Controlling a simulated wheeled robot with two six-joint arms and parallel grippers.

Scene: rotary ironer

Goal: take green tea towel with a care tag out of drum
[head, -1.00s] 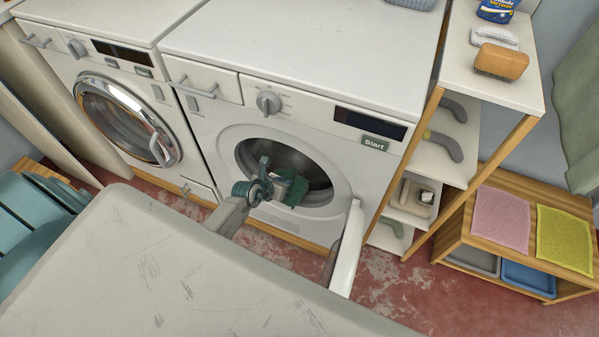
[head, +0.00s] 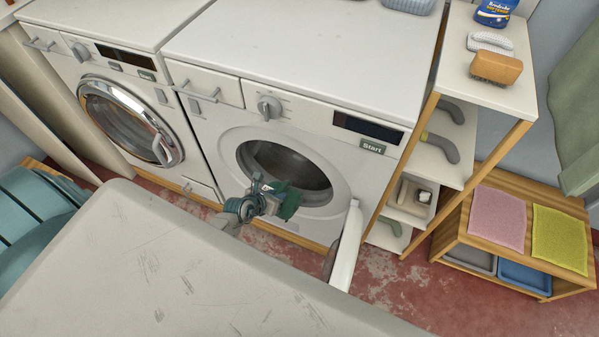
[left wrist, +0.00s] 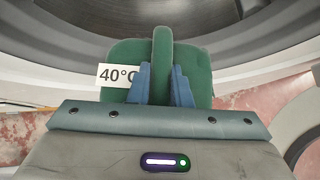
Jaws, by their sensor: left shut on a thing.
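The green tea towel (head: 289,203) is bunched in my left gripper (head: 272,192), just outside the drum opening (head: 284,168) at its lower edge. In the left wrist view the towel (left wrist: 198,58) is pinched between two blue fingertips (left wrist: 160,84). A fold stands up between them. A white care tag reading "40°C" (left wrist: 116,77) sticks out at its left. The drum (left wrist: 140,14) is behind the towel and looks dark and empty where visible. My right gripper is not in view.
The open round door (head: 347,246) swings out at the right of the opening. A second machine with a shut door (head: 130,122) stands to the left. A shelf (head: 463,132) and a low rack with a pink cloth (head: 497,217) and a yellow cloth (head: 559,239) stand at the right.

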